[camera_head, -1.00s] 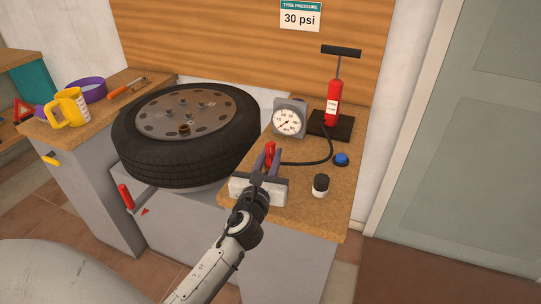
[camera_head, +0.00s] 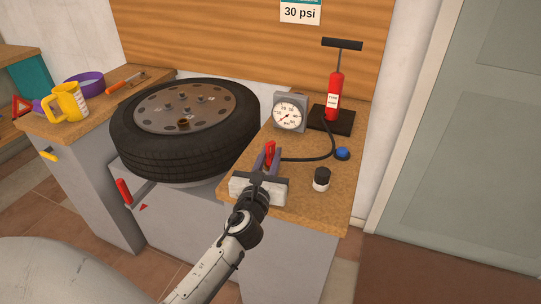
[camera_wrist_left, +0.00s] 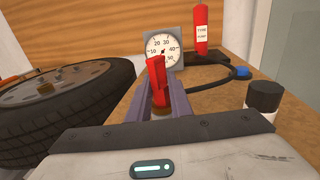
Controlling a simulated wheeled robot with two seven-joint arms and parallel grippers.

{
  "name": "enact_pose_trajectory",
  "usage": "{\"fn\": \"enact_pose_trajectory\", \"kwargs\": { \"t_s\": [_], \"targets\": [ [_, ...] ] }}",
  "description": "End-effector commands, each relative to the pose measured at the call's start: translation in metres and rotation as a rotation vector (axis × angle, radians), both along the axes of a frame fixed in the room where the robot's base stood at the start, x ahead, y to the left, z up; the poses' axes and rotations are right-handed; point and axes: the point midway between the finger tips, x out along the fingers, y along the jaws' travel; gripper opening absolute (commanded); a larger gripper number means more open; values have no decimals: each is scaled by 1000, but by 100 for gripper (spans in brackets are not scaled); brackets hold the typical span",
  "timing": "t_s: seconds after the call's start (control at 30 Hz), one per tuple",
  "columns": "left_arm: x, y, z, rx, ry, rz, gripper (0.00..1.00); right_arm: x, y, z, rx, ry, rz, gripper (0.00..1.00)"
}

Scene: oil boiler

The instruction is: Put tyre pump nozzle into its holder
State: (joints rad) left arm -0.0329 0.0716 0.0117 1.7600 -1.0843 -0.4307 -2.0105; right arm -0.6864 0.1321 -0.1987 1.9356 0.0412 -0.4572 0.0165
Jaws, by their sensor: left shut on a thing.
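The red tyre pump nozzle (camera_head: 269,150) stands over the right bench top. My left gripper (camera_head: 267,159) is shut on it. The left wrist view shows the red nozzle (camera_wrist_left: 157,82) slightly tilted between the purple fingers of my left gripper (camera_wrist_left: 160,104). A small brown-gold part (camera_wrist_left: 160,113) shows just below the nozzle; I cannot tell whether it belongs to the nozzle or a holder. A black hose (camera_head: 312,160) runs from the red tyre pump (camera_head: 334,98) towards the nozzle. I cannot make out the holder for certain. My right gripper is not in view.
A round gauge (camera_head: 290,115) stands just behind the nozzle. A large tyre (camera_head: 182,150) lies to the left. A yellow jug (camera_head: 68,103) stands on the left bench.

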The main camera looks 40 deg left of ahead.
Motion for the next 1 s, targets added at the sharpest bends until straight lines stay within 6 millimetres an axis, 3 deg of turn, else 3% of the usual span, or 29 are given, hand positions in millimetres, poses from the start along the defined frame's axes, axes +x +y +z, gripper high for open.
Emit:
{"fn": "enact_pose_trajectory", "kwargs": {
  "t_s": [0.13, 0.17, 0.3, 0.67, 1.0],
  "targets": [
    [0, 0, -5, 1, -1, 0, 0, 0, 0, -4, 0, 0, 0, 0],
    [0, 0, -4, 0, 0, 0, 22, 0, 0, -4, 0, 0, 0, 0],
    [0, 0, -4, 0, 0, 0, 40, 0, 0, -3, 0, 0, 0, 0],
    [-2, -1, -5, -1, 2, 0, 40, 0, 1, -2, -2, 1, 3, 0],
    [-62, -25, -4, -1, 3, 0, 40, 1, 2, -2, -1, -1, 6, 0]
  ]
}}
